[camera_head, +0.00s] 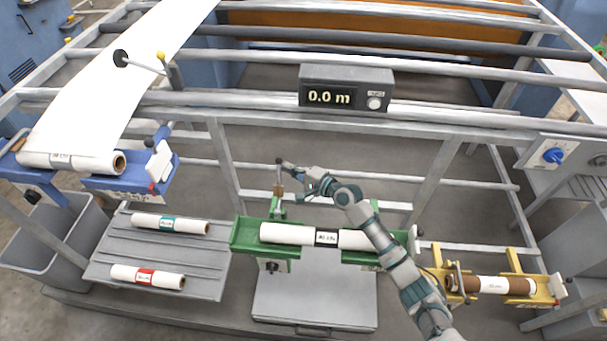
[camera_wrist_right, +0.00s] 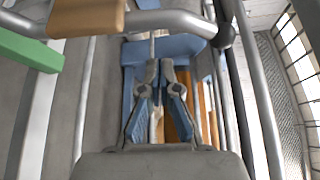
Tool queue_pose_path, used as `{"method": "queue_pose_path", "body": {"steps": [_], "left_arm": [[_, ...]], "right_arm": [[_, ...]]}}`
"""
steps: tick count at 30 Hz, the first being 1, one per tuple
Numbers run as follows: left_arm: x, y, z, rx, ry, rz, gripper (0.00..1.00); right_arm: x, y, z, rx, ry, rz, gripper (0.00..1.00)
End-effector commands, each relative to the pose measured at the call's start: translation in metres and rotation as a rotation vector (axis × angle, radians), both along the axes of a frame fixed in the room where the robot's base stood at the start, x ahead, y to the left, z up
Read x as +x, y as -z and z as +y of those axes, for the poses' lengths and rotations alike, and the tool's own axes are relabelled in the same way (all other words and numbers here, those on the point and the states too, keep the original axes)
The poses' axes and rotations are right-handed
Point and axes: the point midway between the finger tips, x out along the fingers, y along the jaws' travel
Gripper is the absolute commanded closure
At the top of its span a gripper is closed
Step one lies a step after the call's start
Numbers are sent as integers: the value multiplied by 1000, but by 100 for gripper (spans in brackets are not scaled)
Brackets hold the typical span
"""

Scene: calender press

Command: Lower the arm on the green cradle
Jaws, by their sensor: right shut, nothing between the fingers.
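The green cradle (camera_head: 245,240) stands at the middle of the frame and bears a white roll (camera_head: 287,235) with a dark label. Its arm (camera_head: 278,200) stands raised at the back left of the cradle, with a brownish block partway up and a dark end at the top. In the right wrist view, a grey bar (camera_wrist_right: 175,19) with a black ball and a tan block (camera_wrist_right: 88,17) crosses just beyond the fingertips. My right gripper (camera_head: 298,172) is beside the raised arm's top; its fingers (camera_wrist_right: 165,66) are shut and empty. I cannot tell whether they touch the bar. My left gripper is out of view.
A blue cradle (camera_head: 125,183) with the white web's roll is at left. A grey shelf (camera_head: 160,250) holds two rolls. A yellow cradle (camera_head: 520,287) with a brown-ended roll is at right. Frame rails and a 0.0 m display (camera_head: 345,88) stand behind.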

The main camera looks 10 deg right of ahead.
Motion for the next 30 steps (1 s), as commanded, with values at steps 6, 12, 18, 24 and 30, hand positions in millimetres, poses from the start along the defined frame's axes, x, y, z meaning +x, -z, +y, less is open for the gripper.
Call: {"method": "queue_pose_path", "body": {"steps": [6, 12, 18, 24, 30], "left_arm": [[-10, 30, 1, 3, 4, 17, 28], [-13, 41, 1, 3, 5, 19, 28], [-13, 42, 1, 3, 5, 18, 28], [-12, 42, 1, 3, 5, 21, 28], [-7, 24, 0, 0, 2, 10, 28]], "right_arm": [[-25, -9, 10, -1, 0, -2, 100], [-32, -8, 13, 0, 1, 0, 100], [-33, -7, 13, -1, 1, 1, 100], [-32, -7, 13, -1, 1, -2, 100], [-28, -6, 14, -9, 1, -29, 100]]}}
